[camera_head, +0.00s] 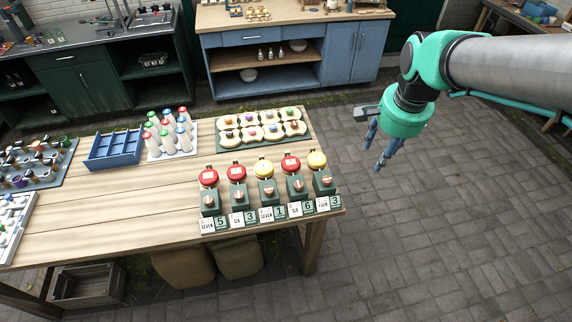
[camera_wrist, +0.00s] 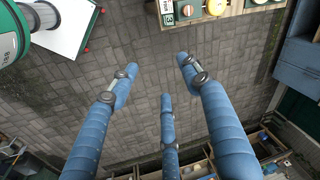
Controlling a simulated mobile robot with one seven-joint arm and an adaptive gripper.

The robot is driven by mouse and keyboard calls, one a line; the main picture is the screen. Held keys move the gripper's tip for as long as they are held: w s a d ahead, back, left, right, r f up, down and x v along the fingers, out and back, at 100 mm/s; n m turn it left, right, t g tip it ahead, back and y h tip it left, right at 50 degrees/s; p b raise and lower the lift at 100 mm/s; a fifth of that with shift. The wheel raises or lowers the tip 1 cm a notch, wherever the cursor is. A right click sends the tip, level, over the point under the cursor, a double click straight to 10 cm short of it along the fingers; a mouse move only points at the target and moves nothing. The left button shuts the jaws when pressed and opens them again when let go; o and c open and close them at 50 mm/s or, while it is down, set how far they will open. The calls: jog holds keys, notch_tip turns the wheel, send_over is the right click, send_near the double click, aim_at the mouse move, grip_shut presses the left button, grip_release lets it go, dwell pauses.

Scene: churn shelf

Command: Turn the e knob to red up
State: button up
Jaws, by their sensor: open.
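A row of several dark green knob boxes stands along the table's front right edge in the head view. Each has a copper-coloured knob, such as the leftmost knob (camera_head: 209,201), the middle knob (camera_head: 267,190) and the rightmost knob (camera_head: 325,181). Behind them are red and yellow domes, and in front are word cards and number plates. I cannot tell which knob is e, nor which way red points. My gripper (camera_head: 381,148) is open and empty, right of the table and apart from the knobs. Its blue fingers (camera_wrist: 158,78) are spread over the paving in the wrist view.
The wooden table (camera_head: 120,205) also holds a blue tray (camera_head: 114,148), white bottles with coloured caps (camera_head: 184,135) and a board of pale rounded pieces (camera_head: 262,125). A blue cabinet (camera_head: 345,52) stands behind. The paved floor right of the table is clear.

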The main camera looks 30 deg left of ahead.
jog(key=a+f+g+p, duration=0.1)
jog(key=a+f, duration=0.3)
jog(key=a, duration=0.4)
jog(key=a+f+p, duration=0.1)
jog(key=a+f, duration=0.2)
jog(key=a, duration=0.5)
jog(key=m+g+h+p, duration=0.1)
jog(key=m+p, duration=0.1)
jog(key=p, duration=0.1)
send_over(269, 189)
notch_tip(269, 189, down, 12)
jog(key=shift+f, duration=0.1)
jog(key=shift+f, duration=0.1)
notch_tip(269, 189, down, 14)
jog(key=shift+r, duration=0.25)
jog(key=c, duration=1.1)
